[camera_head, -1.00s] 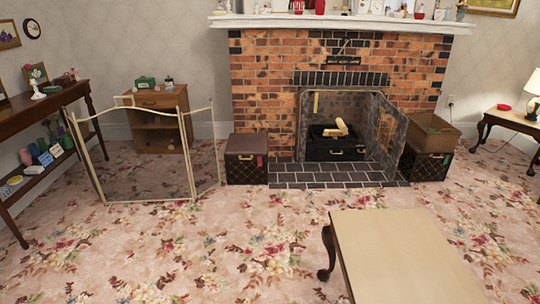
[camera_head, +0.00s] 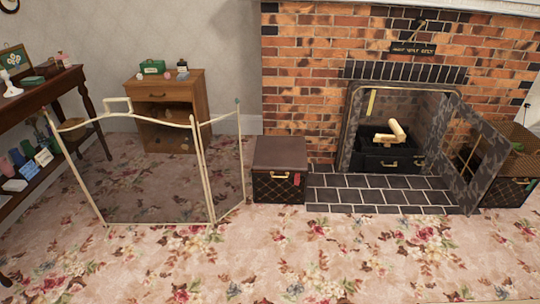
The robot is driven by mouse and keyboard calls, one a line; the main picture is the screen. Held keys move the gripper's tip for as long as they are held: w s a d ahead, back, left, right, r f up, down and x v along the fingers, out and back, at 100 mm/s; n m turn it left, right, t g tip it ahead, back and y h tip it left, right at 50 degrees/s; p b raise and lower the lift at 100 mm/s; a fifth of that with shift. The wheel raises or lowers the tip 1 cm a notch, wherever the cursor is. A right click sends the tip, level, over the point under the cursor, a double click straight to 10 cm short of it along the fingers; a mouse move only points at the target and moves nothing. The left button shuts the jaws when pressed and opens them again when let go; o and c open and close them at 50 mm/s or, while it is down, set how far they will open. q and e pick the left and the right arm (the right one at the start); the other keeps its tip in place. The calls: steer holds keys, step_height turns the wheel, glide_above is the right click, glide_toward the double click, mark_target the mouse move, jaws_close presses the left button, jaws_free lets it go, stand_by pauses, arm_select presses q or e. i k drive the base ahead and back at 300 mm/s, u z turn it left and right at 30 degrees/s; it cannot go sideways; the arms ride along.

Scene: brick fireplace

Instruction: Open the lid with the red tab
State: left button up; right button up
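A dark box with a brown lid (camera_head: 281,153) stands on the carpet left of the hearth, and its lid is shut. A small red tab (camera_head: 297,179) hangs on the right of its patterned front, near a gold handle (camera_head: 288,177). A similar dark patterned box (camera_head: 508,192) stands right of the hearth, partly hidden by an open dark panel and with a brown open container (camera_head: 515,152) on top. Neither of my grippers shows in the head view.
A folding fire screen (camera_head: 160,170) stands left of the red-tabbed box, in front of a small wooden cabinet (camera_head: 170,95). The tiled hearth (camera_head: 375,194) lies to the right, with an open dark panel (camera_head: 478,150) at its right side. The carpet in front is clear.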

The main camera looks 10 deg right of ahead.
mark_target(287, 155)
steer(key=i, duration=1.85)
steer(key=z, duration=1.9)
steer(key=i, duration=1.9)
steer(key=u, duration=2.6)
